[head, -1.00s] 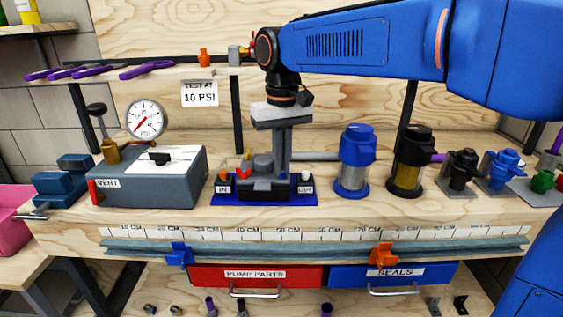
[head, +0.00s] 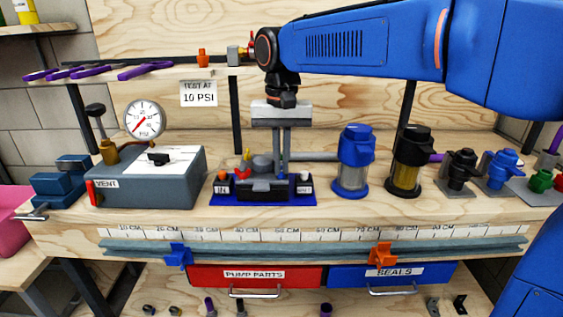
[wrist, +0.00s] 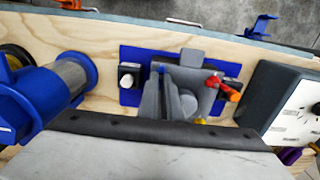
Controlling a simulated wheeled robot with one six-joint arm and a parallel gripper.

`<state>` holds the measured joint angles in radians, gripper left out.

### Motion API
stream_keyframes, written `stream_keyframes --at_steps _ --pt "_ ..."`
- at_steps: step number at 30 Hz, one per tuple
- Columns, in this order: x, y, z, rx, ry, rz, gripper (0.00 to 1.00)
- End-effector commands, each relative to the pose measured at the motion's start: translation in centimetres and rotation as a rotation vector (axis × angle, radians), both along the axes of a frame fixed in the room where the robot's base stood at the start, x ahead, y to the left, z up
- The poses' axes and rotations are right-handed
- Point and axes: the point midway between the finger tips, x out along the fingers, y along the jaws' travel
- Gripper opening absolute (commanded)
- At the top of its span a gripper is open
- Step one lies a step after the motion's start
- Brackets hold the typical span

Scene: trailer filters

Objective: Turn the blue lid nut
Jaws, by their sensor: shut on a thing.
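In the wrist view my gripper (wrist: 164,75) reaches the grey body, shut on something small. A small blue bit (wrist: 161,69) shows at the fingertips and looks like the lid nut; most of it is hidden by the fingers. A red piece (head: 242,173) and a yellow piece (head: 247,155) sit to the left of the fingers.
A blue-topped filter (head: 356,148) and a black-topped filter (head: 407,150) stand right of the fixture. A grey box (head: 150,180) with a pressure gauge (head: 145,118) stands left. Orange and blue clips sit on the front rail (head: 300,248). A shelf is behind my wrist.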

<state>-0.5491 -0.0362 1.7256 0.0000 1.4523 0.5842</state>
Motion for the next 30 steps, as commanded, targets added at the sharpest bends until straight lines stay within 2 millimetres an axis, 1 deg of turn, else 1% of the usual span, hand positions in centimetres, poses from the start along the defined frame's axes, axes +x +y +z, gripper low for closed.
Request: stream_keyframes --at_steps 5,6,8,16,20,23,25,30 --pt "0.0 0.0 0.1 0.001 -0.002 0.000 0.00" --pt "0.0 0.0 0.1 0.001 -0.002 0.000 0.10" --pt "0.0 0.0 0.0 0.001 -0.002 0.001 0.24" --pt "0.0 0.0 0.0 0.000 -0.001 0.001 0.24" --pt "0.0 0.0 0.5 0.001 -0.001 0.001 0.24" --pt "0.1 0.0 1.6 0.002 -0.003 0.001 0.24" --pt "0.1 0.0 2.8 0.002 -0.003 0.001 0.24" --pt "0.1 0.0 6.1 0.002 -0.004 0.001 0.24"
